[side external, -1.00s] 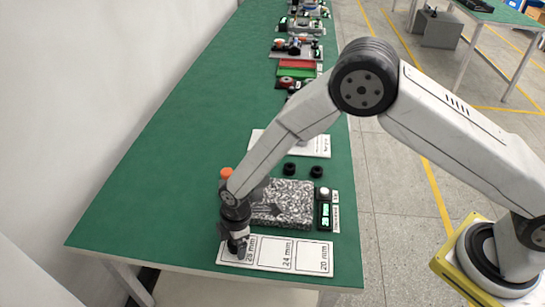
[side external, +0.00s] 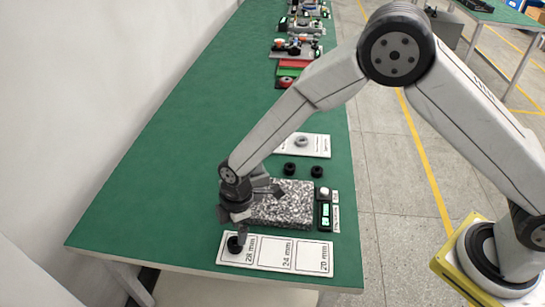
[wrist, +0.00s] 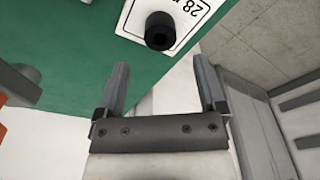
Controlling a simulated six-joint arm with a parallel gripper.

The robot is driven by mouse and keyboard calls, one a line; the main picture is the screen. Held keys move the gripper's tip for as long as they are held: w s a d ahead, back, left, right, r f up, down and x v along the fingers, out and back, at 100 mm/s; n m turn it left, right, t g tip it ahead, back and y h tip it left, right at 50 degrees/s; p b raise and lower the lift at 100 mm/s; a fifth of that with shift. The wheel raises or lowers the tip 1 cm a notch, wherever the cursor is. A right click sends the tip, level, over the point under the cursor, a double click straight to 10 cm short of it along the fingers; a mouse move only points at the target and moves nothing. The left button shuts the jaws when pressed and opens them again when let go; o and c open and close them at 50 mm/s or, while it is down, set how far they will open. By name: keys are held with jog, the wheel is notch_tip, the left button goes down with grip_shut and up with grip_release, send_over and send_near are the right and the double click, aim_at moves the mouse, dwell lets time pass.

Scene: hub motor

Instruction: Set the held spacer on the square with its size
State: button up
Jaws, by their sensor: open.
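The black spacer (side external: 234,244) stands on the 28 mm square of the white size card (side external: 268,262), near the square's left side. In the wrist view the black spacer (wrist: 159,30) sits next to the printed "28", with its round hole showing. My gripper (side external: 240,222) is just above the spacer and apart from it. In the wrist view my gripper (wrist: 162,85) is open, with nothing between its fingers. The 24 mm and 20 mm squares are empty.
A speckled granite block (side external: 285,205) lies behind the card, with a green-lit display unit (side external: 325,212) at its right. Two black rings (side external: 290,169) lie farther back, before a white card (side external: 305,146) holding a grey ring. The green table (side external: 150,210) is clear at left.

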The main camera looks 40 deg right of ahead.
notch_tip(320, 180, up, 6)
jog(key=shift+d, duration=0.4)
jog(key=shift+r, duration=0.1)
dwell(0.5)
jog(key=s+d+r+m+t, duration=0.1)
jog(key=d+r+m, duration=0.25)
jog(key=d, duration=0.35)
jog(key=s+d+r+m, duration=0.2)
jog(key=d+m, duration=0.2)
jog(key=d, duration=0.3)
jog(key=s+d+r+m+t+h, duration=0.1)
jog(key=s+d+r+m, duration=0.1)
jog(key=s+d+m, duration=0.7)
jog(key=s+d, duration=0.1)
jog(key=d, duration=0.1)
jog(key=shift+s+d, duration=0.15)
jog(key=shift+d, duration=0.25)
